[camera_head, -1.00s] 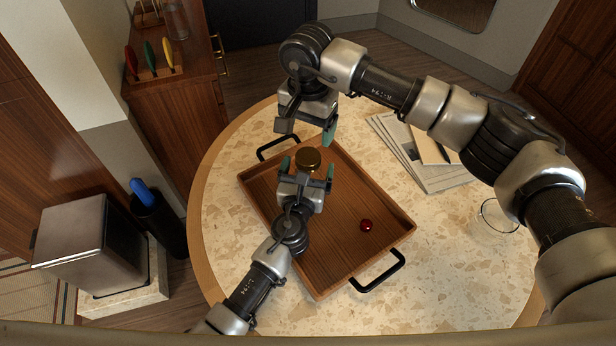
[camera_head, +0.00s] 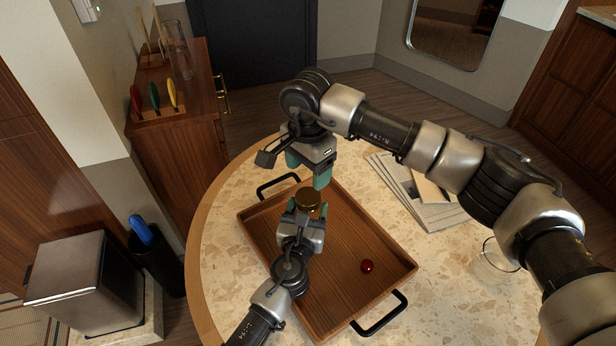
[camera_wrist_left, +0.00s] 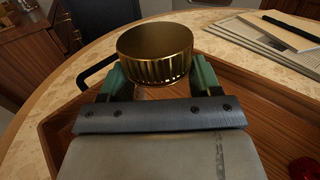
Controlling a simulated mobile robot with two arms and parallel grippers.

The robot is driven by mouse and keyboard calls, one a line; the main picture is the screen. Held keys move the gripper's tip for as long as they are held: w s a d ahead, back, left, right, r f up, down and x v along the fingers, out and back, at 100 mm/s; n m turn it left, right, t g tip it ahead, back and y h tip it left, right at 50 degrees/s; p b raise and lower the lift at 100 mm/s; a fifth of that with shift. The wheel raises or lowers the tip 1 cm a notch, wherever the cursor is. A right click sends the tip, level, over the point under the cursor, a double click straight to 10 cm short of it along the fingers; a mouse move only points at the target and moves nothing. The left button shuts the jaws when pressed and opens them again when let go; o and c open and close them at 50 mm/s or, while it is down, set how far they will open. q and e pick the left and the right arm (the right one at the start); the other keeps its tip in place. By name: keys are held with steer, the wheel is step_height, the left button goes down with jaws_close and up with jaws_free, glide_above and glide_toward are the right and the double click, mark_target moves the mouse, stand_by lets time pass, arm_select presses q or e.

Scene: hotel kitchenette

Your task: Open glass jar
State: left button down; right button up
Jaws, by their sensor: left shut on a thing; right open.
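The jar's gold lid (camera_head: 308,198) shows above my left gripper (camera_head: 306,212) in the head view, over the wooden tray. It also shows large in the left wrist view (camera_wrist_left: 155,54), between the green fingers. My left gripper is shut on the jar below the lid; the glass body is mostly hidden by the gripper. My right gripper (camera_head: 308,172) is open and points down just above and behind the lid, apart from it as far as I can tell.
The wooden tray (camera_head: 345,238) with black handles lies on the round speckled table (camera_head: 225,250). A red ball-like object (camera_head: 367,266) lies in the tray. Papers (camera_head: 415,195) and a clear glass (camera_head: 497,258) are to the right.

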mark_target(308, 196)
steer(key=m, duration=3.6)
steer(key=shift+m, duration=0.3)
steer(key=shift+f, duration=4)
